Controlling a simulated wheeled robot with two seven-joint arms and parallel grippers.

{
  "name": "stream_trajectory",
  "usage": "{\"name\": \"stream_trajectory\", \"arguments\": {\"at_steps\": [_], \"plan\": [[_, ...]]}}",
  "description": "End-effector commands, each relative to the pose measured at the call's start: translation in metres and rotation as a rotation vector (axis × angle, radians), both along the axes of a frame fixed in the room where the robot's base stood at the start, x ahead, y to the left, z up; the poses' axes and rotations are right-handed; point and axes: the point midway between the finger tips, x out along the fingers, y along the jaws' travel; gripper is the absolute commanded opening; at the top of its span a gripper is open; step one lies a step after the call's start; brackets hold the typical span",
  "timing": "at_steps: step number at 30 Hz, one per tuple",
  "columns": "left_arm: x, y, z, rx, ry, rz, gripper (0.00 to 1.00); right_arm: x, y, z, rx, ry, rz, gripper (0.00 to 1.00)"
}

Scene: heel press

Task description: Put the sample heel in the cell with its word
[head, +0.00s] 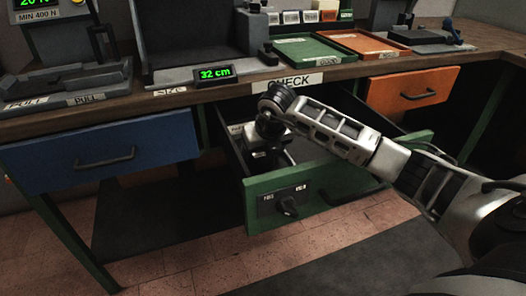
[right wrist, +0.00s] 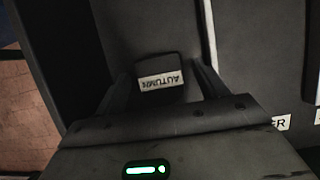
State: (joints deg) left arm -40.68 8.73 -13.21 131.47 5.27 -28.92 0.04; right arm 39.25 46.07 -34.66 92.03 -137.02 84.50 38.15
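The sample heel (right wrist: 160,76) is a dark block with a white label reading AUTUMN, upside down in the right wrist view. It sits inside the open green drawer (head: 330,182), in a dark cell beside a pale-edged divider (right wrist: 208,38). My right gripper (head: 268,130) reaches down into the drawer in the head view. In the right wrist view its two fingers (right wrist: 160,88) stand either side of the heel, with narrow gaps showing. The gripper and arm hide much of the drawer's inside in the head view. My left gripper is not in view.
A white label ending in "ER" (right wrist: 283,123) lies right of the gripper. The drawer front has a black knob (head: 288,206). A closed blue drawer (head: 100,153) and an orange drawer (head: 409,92) flank it. The bench above carries a 32 cm display (head: 215,73) and trays.

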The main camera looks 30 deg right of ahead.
Motion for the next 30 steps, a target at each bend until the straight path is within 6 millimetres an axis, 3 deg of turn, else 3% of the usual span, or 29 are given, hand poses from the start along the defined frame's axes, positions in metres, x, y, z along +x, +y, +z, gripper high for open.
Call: {"name": "stream_trajectory", "arguments": {"at_steps": [5, 8, 21, 30], "plan": [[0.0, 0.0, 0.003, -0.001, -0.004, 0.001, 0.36, -0.001, 0.0, 0.005, 0.0, -0.002, 0.0, 0.72], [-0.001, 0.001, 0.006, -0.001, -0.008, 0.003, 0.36, -0.005, 0.001, 0.018, -0.001, -0.004, 0.001, 0.72], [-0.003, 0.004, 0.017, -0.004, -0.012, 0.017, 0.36, -0.039, 0.009, 0.098, -0.001, -0.004, 0.001, 0.72], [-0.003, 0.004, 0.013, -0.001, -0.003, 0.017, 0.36, -0.046, 0.01, 0.113, 0.0, 0.0, -0.001, 0.72]]}}
